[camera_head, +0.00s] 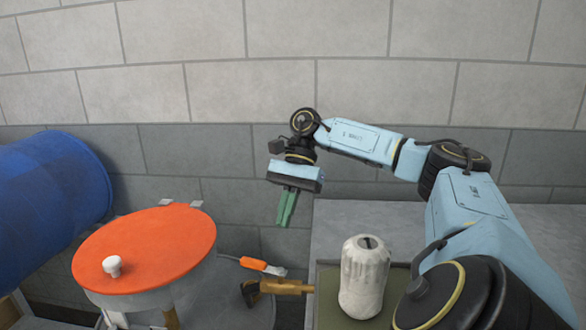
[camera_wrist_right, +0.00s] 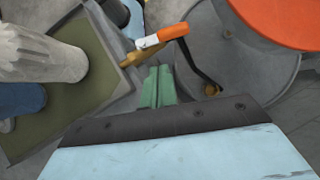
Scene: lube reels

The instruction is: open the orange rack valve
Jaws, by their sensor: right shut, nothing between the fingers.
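The orange valve handle (camera_head: 255,264) is a short lever with a pale end, low between the orange-lidded drum and the tray. It also shows in the right wrist view (camera_wrist_right: 170,33), just beyond my fingertips. A brass fitting (camera_head: 285,287) with a dark end lies near it, toward the tray, and is partly covered in the wrist view. My right gripper (camera_head: 284,222) points down with its green fingers together and empty. It is above the handle and apart from it. Its fingers (camera_wrist_right: 158,70) also look closed in the wrist view. My left gripper is not in view.
A round orange lid (camera_head: 150,245) with a white knob tops a drum at left. A blue barrel (camera_head: 45,200) lies behind it. A white ribbed container (camera_head: 363,285) stands on an olive-floored tray (camera_head: 326,300). The grey bench (camera_head: 345,225) is clear behind the tray.

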